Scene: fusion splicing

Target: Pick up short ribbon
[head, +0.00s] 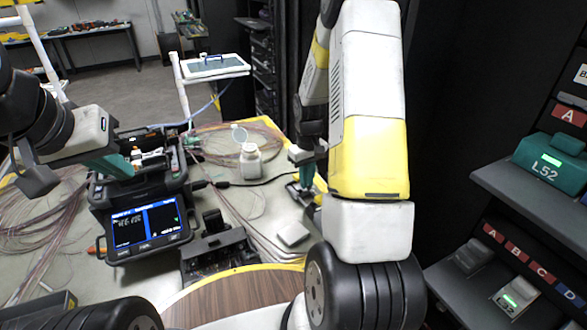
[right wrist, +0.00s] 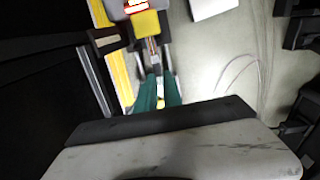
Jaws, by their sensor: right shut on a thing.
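My right gripper (right wrist: 159,84) shows in the right wrist view with its teal fingers close together. They are shut on a narrow, pale and reddish ribbon-like strip (right wrist: 152,50), which I take for the short ribbon. Beyond the fingertips it meets a yellow and grey piece (right wrist: 147,24). In the head view the right gripper (head: 304,158) is partly behind my right arm, and the strip is too small to make out. My left gripper (head: 116,166) is over the left part of the fusion splicer (head: 150,240); its fingertips are unclear.
A white bottle (head: 250,160) stands on the table near loops of thin fibre (head: 60,215). A black fixture (head: 215,250) sits right of the splicer screen. A shelf rack (head: 500,185) with a teal box marked L52 (head: 552,160) is at the right. A white stand (head: 215,67) is behind.

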